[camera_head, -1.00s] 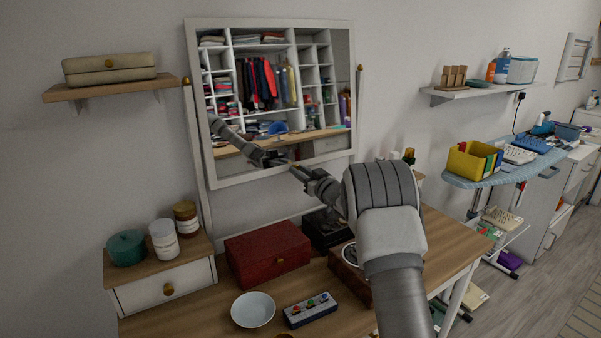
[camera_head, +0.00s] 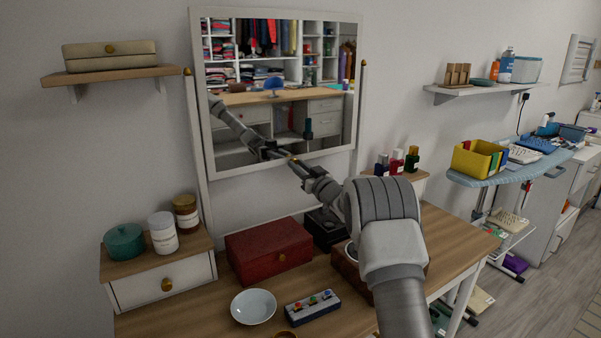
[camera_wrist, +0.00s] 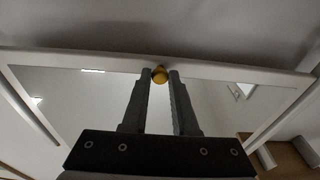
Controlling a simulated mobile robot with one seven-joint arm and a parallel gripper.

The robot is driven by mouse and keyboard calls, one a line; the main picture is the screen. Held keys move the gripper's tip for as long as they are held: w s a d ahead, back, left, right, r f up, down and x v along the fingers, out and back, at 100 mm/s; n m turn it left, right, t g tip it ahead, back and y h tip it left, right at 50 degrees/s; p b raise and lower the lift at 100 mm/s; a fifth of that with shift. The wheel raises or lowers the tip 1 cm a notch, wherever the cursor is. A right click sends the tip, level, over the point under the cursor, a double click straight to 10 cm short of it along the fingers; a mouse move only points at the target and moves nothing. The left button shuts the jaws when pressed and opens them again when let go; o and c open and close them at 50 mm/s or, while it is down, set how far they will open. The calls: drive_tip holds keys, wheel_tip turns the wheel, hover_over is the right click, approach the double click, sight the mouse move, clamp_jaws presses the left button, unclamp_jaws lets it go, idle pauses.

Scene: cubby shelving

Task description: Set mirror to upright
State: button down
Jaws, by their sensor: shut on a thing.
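The mirror (camera_head: 280,110) hangs in a white frame between two posts above the wooden dressing table. It looks close to upright in the head view. In the wrist view, its frame (camera_wrist: 215,69) runs across the picture, with a round gold knob (camera_wrist: 160,74) on it. My gripper (camera_head: 293,161) is at the lower edge of the mirror frame. In the wrist view, the fingers of my gripper (camera_wrist: 160,76) are shut on the gold knob, one on each side.
A red box (camera_head: 268,250), a white bowl (camera_head: 253,306) and a small panel with coloured buttons (camera_head: 312,308) are on the table below. Jars (camera_head: 163,234) stand on the left drawer unit, and bottles (camera_head: 397,163) on the right one. A shelf (camera_head: 110,78) holds a beige case.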

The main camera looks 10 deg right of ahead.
drive_tip(key=c, duration=0.7)
unclamp_jaws()
drive_tip(key=shift+s, duration=0.1)
drive_tip(key=p+v, duration=0.1)
drive_tip(key=v, duration=1.6)
drive_tip(key=shift+s, duration=0.2)
